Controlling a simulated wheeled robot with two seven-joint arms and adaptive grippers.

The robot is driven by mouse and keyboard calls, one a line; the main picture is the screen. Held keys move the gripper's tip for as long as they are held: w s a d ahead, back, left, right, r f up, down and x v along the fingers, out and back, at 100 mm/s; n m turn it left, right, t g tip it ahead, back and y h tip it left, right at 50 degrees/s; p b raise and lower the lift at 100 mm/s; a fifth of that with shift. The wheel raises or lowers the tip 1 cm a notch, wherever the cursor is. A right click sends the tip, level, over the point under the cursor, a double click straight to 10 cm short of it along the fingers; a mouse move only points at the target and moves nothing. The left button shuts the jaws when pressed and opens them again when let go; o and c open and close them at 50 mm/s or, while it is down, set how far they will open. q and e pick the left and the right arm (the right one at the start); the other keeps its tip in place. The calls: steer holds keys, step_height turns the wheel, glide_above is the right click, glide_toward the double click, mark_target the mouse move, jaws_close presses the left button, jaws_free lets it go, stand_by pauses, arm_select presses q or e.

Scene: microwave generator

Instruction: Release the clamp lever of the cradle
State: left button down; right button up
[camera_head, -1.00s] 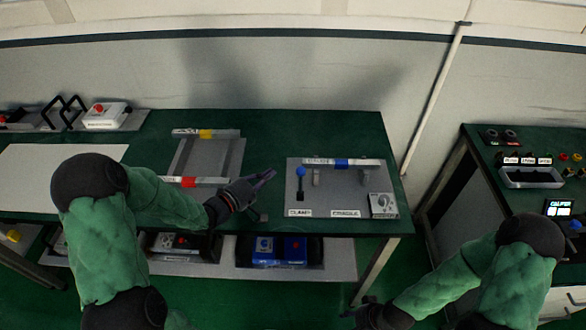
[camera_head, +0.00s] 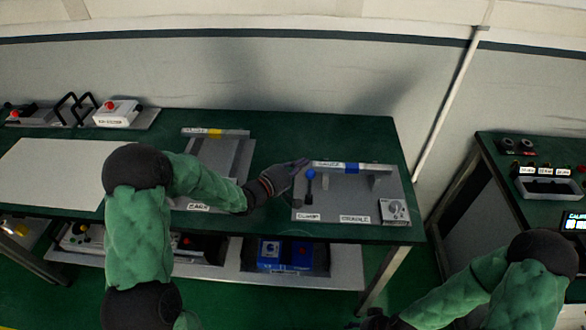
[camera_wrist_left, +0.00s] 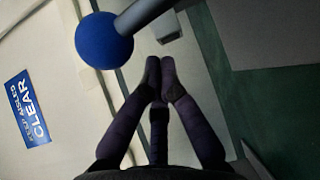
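The cradle (camera_head: 340,202) is a grey plate on the green table, with labels along its front edge. Its clamp lever (camera_head: 309,188) stands at the plate's left side, with a blue ball knob (camera_head: 311,174) on top. My left gripper (camera_head: 303,163) is right beside the knob in the head view. In the left wrist view the blue knob (camera_wrist_left: 104,41) and its grey rod are up and left of my left gripper (camera_wrist_left: 160,62), whose fingertips are together with nothing visible between them. My right gripper (camera_head: 374,321) is dark and partly cut off at the bottom edge.
A white-and-blue bar (camera_head: 338,166) runs along the cradle's back, and a small dial box (camera_head: 395,211) sits at its front right. Another grey frame (camera_head: 222,160) lies to the left. A side bench (camera_head: 490,190) stands at right.

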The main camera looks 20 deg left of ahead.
mark_target(306, 173)
arm_select(q)
steer(key=shift+s+d+r, duration=0.15)
steer(key=shift+s+d, duration=0.15)
steer(key=shift+s, duration=0.4)
steer(key=shift+s+d+r, duration=0.1)
steer(key=shift+s+d, duration=0.2)
steer(key=shift+s, duration=0.4)
steer(key=shift+b, duration=0.4)
steer(key=s+m+t+b, duration=0.1)
steer(key=b, duration=0.1)
steer(key=s+m+t+h+b, duration=0.1)
steer(key=b, duration=0.2)
steer(key=shift+s+d+r+h, duration=0.2)
steer(key=shift+s+d+h, duration=0.05)
steer(key=shift+d+h, duration=0.1)
steer(key=shift+s+r+m+t+b, duration=0.1)
steer(key=shift+s+m+t+b, duration=0.2)
steer(key=shift+m+t, duration=0.15)
steer(key=shift+s+d+r, duration=0.15)
steer(key=shift+s+r, duration=0.05)
steer(key=shift+s, duration=0.05)
steer(key=shift+s+d+r, duration=0.15)
steer(key=shift+s, duration=0.35)
steer(key=shift+s+d, duration=0.25)
steer(key=shift+s, duration=0.45)
